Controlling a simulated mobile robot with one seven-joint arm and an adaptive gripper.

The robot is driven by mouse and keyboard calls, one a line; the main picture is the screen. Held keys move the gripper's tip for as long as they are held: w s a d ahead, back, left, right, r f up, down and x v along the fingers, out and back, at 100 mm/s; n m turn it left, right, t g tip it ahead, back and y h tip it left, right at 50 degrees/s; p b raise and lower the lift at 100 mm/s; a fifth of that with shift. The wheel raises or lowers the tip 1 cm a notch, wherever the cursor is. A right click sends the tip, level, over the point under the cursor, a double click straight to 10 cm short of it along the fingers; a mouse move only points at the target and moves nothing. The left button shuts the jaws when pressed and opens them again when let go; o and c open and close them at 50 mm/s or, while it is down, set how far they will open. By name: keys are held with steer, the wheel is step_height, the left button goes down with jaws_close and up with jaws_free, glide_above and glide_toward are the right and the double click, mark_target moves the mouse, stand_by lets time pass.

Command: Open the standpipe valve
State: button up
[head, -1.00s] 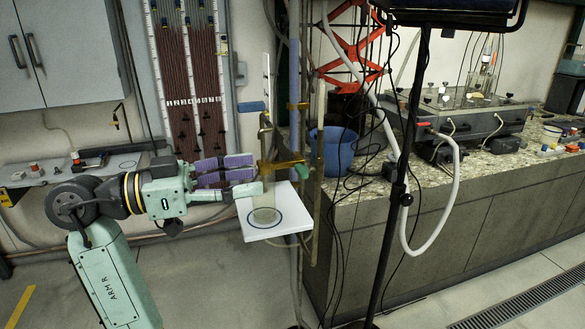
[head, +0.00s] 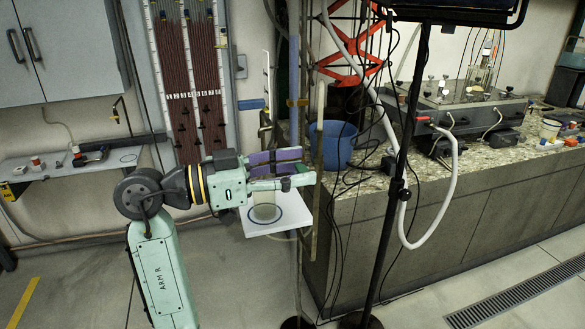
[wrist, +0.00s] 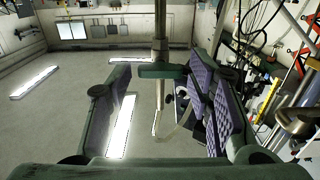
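A tall vertical standpipe (head: 293,85) rises behind my gripper (head: 299,168) in the head view. A small blue handle-like part (head: 251,104) sits left of the pipes; I cannot tell whether it belongs to the valve. My gripper points right, over the white shelf (head: 285,219), with purple pads on its fingers. In the wrist view, my gripper (wrist: 160,95) has its fingers spread apart. A pale vertical pipe (wrist: 160,35) shows between them, with a dark green crosspiece (wrist: 163,71) over it.
A blue bucket (head: 333,146) and hanging cables are just right, on the stone-topped bench (head: 420,180). A black stand pole (head: 397,190) rises in front of the bench. The floor at left is open.

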steer(key=c, duration=0.9)
steer(key=shift+n, duration=0.3)
steer(key=n+p, duration=0.9)
steer(key=n, duration=0.5)
steer(key=shift+w, duration=0.2)
steer(key=shift+f+n+p, duration=0.15)
steer(key=shift+n+p, duration=0.1)
steer(key=shift+n, duration=0.85)
steer(key=shift+f+n+p, duration=0.1)
steer(key=shift+n+p, duration=0.1)
steer(key=shift+n, duration=0.9)
steer(key=shift+a, duration=0.1)
steer(key=o, duration=1.1)
